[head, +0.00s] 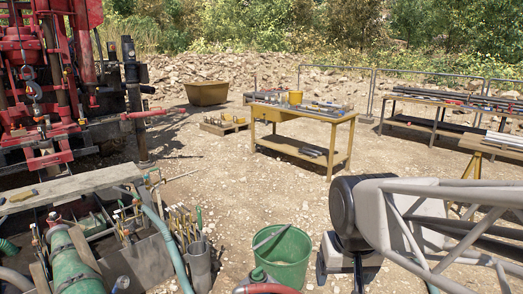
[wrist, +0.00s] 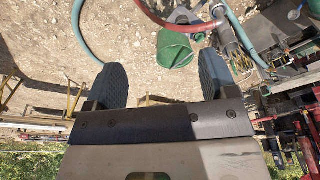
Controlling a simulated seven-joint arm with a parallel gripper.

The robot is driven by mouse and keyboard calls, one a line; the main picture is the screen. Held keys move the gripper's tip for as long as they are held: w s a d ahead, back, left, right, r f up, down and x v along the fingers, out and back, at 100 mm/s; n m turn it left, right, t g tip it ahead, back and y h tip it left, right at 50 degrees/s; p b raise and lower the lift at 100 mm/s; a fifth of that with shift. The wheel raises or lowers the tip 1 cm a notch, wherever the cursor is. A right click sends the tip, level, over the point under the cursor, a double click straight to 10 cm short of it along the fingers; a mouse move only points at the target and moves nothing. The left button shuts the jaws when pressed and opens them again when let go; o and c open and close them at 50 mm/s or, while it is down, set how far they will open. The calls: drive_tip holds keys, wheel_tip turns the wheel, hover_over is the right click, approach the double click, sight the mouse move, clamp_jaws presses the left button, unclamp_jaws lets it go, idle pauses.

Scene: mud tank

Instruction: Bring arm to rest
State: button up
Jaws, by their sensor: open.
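My gripper (wrist: 162,75) shows in the wrist view with its two dark ribbed fingers spread apart. Nothing is held between them; bare ground lies behind the gap. In the head view my grey arm reaches in from the right edge, and the gripper (head: 340,270) hangs low at its end, partly cut off by the bottom edge. It is to the right of a green bucket (head: 285,262), apart from it in the picture. The bucket also shows beyond the fingers in the wrist view (wrist: 172,50).
A mud tank (head: 140,265) with hoses and a holder of upright tools stands at left, below a red drill rig (head: 50,80). A yellow workbench (head: 300,115) stands mid-scene, with loaded racks (head: 450,103) at right. Open gravel lies between the bucket and the workbench.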

drive_tip(key=s+d+f, duration=0.1)
drive_tip(key=s+d, duration=0.2)
drive_tip(key=s, duration=0.4)
drive_tip(key=shift+d, duration=0.1)
idle(4.8)
